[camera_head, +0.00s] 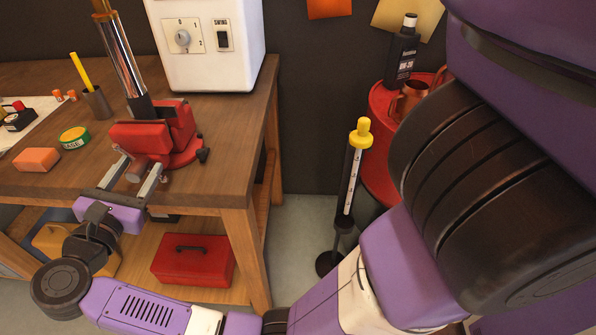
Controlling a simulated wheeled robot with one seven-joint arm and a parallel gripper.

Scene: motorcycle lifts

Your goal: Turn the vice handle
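A red bench vice (172,133) is fixed on the wooden workbench (230,120) near its front edge. A small greyish part, perhaps the vice's screw end or handle (134,177), shows between the fingers. I cannot tell whether either finger touches it. The handle's full shape is not clear. A dark knob (202,155) sticks out at the vice's right side.
A white machine (208,50) stands behind the vice. A green tin (74,137), an orange block (37,159) and a pen cup (97,103) are to the left. A red toolbox (193,261) sits on the lower shelf. A yellow-topped stand (353,170) and red drum (378,160) are right.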

